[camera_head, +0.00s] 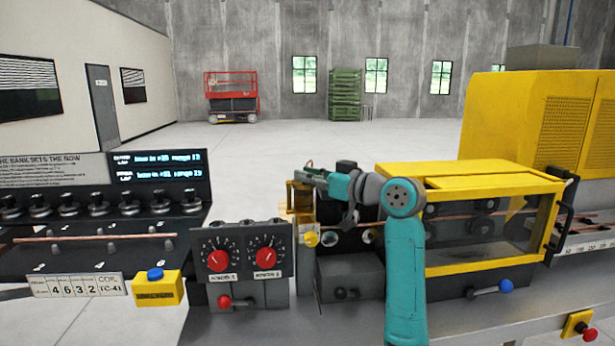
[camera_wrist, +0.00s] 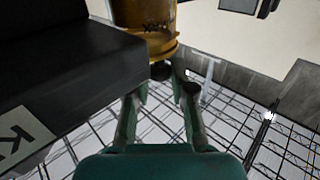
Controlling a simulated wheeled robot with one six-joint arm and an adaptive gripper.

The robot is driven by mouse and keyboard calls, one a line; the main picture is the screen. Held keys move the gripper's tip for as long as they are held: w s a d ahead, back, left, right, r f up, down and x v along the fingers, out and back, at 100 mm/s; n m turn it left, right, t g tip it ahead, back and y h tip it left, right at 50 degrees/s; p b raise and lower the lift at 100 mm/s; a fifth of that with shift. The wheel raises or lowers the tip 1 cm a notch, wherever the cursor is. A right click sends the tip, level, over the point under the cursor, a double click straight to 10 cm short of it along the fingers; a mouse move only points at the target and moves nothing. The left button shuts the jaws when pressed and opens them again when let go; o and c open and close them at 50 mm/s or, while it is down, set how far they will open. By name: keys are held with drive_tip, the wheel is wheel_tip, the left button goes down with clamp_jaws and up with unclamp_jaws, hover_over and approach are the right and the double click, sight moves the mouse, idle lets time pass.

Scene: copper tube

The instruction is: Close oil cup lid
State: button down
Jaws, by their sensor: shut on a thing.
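The amber oil cup (camera_head: 298,198) stands at the left end of the machine in the head view, partly hidden by my arm. In the wrist view its amber body (camera_wrist: 142,14) is at the top, with a small dark knob (camera_wrist: 160,71) at its near end. My gripper (camera_head: 308,174) is at the upper part of the cup. In the wrist view my gripper (camera_wrist: 162,90) has one finger on each side of the dark knob and is shut on it. The lid's outline and its angle to the cup cannot be made out clearly.
A dark box (camera_wrist: 60,60) fills the left of the wrist view, close to my fingers. A control box with two red dials (camera_head: 242,258) stands left of my arm. A yellow guarded enclosure (camera_head: 480,180) stands to the right. A copper tube (camera_head: 95,237) runs along the line.

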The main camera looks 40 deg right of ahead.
idle(0.4)
drive_tip(key=c, duration=1)
unclamp_jaws()
drive_tip(key=shift+c, duration=0.2)
drive_tip(key=shift+s, duration=0.1)
drive_tip(key=s+d, duration=0.2)
drive_tip(key=s, duration=0.9)
drive_tip(key=shift+s+d, duration=0.25)
